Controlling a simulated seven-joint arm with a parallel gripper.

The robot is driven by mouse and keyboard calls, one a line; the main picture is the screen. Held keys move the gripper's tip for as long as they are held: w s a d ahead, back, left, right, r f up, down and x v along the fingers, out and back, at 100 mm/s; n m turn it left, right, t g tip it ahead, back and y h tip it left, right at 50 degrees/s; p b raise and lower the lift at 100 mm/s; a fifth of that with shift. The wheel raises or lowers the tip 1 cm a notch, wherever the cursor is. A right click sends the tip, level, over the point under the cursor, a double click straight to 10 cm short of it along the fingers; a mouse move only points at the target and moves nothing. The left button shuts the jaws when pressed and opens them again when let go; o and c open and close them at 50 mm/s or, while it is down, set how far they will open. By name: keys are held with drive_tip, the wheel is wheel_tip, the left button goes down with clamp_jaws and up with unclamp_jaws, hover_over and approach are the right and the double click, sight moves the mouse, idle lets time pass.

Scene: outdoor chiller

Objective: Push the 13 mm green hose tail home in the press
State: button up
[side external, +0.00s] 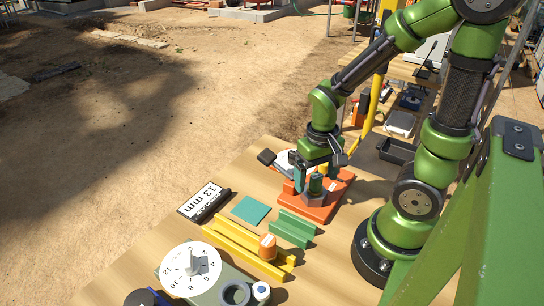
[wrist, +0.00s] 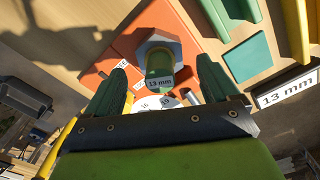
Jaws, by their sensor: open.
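The green hose tail (wrist: 158,62) carries a "13 mm" label and stands in a grey hexagonal seat on the orange press (wrist: 184,32). In the side view the hose tail (side external: 316,184) shows as a short dark green cylinder above the orange press base (side external: 322,211). My gripper (side external: 315,180) is low over the press. In the wrist view my gripper (wrist: 161,64) is open, with one finger on each side of the hose tail and a visible gap to it. A white numbered dial (wrist: 166,101) is partly hidden behind the gripper. How deep the hose tail sits cannot be told.
A "13 mm" sign (side external: 204,201), a teal square (side external: 251,210), a green channel block (side external: 292,228) and yellow rails (side external: 246,245) lie left and in front of the press. An orange cylinder (side external: 267,247), a large numbered dial (side external: 190,271) and a grey ring (side external: 235,294) are nearer the front.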

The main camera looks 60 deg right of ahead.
sight(317, 176)
drive_tip(key=shift+r, duration=3.55)
wheel_tip(317, 176, up, 16)
drive_tip(key=w+a+f+n+t+y, duration=0.2)
drive_tip(key=a+f+t, duration=0.3)
drive_tip(key=a+t, duration=0.2)
drive_tip(key=shift+a+f, duration=0.3)
drive_tip(key=shift+a, duration=0.35)
